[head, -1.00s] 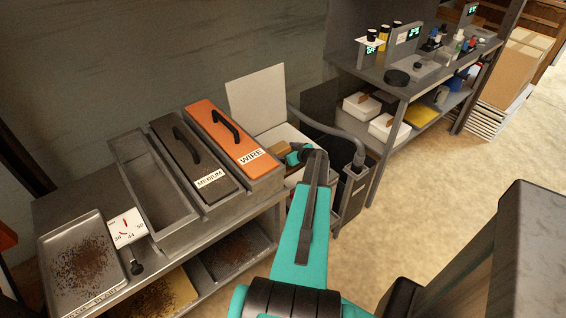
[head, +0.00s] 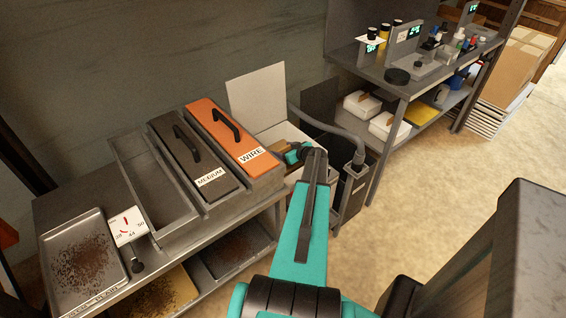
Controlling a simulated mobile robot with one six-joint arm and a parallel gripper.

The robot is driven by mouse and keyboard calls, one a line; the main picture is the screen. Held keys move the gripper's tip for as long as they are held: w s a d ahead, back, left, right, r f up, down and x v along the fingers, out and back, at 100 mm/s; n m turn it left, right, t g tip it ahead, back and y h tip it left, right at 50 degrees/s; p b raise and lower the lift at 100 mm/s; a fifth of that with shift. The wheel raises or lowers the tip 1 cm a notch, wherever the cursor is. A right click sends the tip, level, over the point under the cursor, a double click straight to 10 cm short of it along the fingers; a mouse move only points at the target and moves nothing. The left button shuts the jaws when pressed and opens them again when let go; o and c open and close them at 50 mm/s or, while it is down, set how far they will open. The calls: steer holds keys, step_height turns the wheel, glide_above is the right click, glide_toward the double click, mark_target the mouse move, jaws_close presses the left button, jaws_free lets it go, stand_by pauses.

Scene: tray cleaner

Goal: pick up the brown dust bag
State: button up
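A small brown patch (head: 279,147), which looks like part of the brown dust bag, shows in the open white box (head: 275,135) right of the orange WIRE case. My teal arm reaches over to this box. The arm's dark and teal end (head: 296,152) is at the box, right beside the brown patch. My gripper's fingers are too small and too covered to make out, so I cannot tell whether they touch the bag. Most of the bag is hidden by the box and my arm.
A white panel (head: 256,103) stands upright behind the box. A grey hose (head: 330,127) runs close on the right, down to a dark bin. The grey MEDIUM case (head: 193,158) and orange WIRE case (head: 232,135) stand left. Open floor (head: 450,150) lies right.

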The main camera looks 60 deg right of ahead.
steer(key=c, duration=0.9)
steer(key=shift+r, duration=0.15)
steer(key=shift+r+b, duration=1.2)
steer(key=shift+r, duration=3.7)
